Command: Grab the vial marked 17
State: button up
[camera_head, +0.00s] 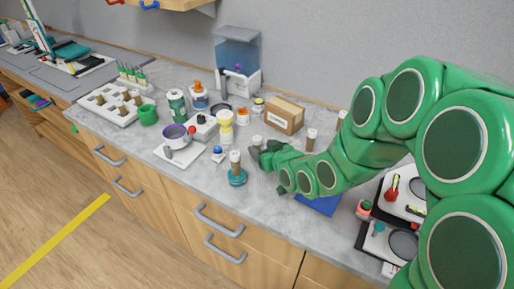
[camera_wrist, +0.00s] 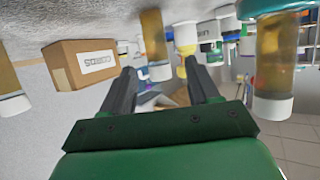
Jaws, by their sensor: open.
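Several amber vials with white ends stand on the counter, and no number 17 is readable on any of them. In the head view, one vial (camera_head: 235,161) stands in a teal round holder (camera_head: 237,178), left of my gripper (camera_head: 259,157). Another vial (camera_head: 257,142) stands just behind the gripper, and a third vial (camera_head: 311,139) is to the right. The wrist view is upside down: a vial (camera_wrist: 154,45) shows between and beyond the fingers, a large one (camera_wrist: 276,62) at right, one (camera_wrist: 8,85) at the left edge. My gripper (camera_wrist: 160,78) is open and empty.
A cardboard box (camera_head: 285,115) stands behind and right of the gripper. A white rack (camera_head: 112,105) holds more vials. A blue mat (camera_head: 318,205) lies under my arm. The counter's front edge is close.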

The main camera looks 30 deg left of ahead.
aim_at(254, 140)
jog(key=shift+x, duration=0.9)
jog(key=shift+r+x, duration=0.15)
jog(key=shift+x, duration=1.15)
jog(key=shift+r+x, duration=0.15)
jog(key=shift+x, duration=1.15)
jog(key=shift+w, duration=0.15)
jog(key=c, duration=1)
jog(key=shift+c, duration=0.2)
jog(key=shift+r, duration=0.15)
